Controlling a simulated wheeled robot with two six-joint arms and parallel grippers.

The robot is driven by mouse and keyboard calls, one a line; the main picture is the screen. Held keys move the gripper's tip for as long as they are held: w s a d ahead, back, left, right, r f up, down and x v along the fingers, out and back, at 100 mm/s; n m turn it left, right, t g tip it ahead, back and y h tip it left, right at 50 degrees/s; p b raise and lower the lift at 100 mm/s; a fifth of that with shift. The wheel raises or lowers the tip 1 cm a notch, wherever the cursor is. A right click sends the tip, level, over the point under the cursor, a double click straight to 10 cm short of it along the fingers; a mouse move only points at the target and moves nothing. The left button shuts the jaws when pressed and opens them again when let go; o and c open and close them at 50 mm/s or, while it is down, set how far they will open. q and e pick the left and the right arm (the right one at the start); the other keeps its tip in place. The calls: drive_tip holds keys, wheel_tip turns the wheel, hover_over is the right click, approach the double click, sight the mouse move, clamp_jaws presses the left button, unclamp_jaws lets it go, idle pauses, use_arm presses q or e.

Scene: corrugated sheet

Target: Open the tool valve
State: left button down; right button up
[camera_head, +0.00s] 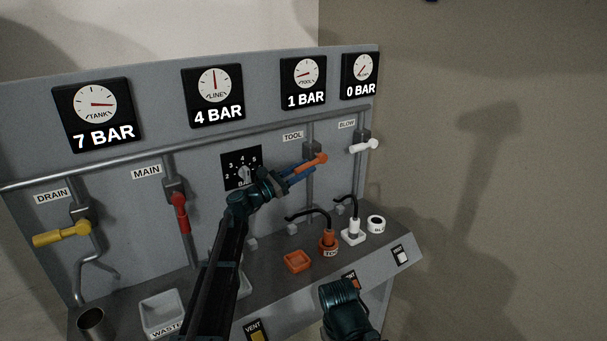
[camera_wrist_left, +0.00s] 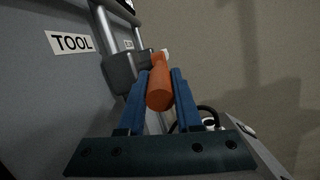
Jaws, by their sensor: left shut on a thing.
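The orange TOOL valve handle (camera_head: 319,158) sits on its vertical pipe under the TOOL label (camera_head: 292,136). It points sideways across the pipe, tilted slightly up to the right. My left gripper (camera_head: 306,166) is shut on this handle, with its blue fingers along it. In the left wrist view the orange handle (camera_wrist_left: 160,92) lies between the two blue fingers (camera_wrist_left: 158,98), with the grey valve body (camera_wrist_left: 122,70) behind. The TOOL gauge (camera_head: 304,76) reads 1 BAR. My right gripper is not in view; only a teal part of my right arm shows at the bottom.
The white BLOW handle (camera_head: 364,146) is close on the right. The red MAIN handle (camera_head: 181,212) hangs down its pipe; the yellow DRAIN handle (camera_head: 62,233) lies crosswise. An orange plug (camera_head: 328,242) and white plug (camera_head: 354,229) stand on the shelf below. My left arm crosses the panel's middle.

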use_arm(q)
drive_tip(key=c, duration=0.6)
unclamp_jaws()
drive_tip(key=shift+a, duration=0.1)
drive_tip(key=b+v, duration=0.1)
drive_tip(key=v, duration=0.6)
drive_tip(key=shift+b, duration=0.4)
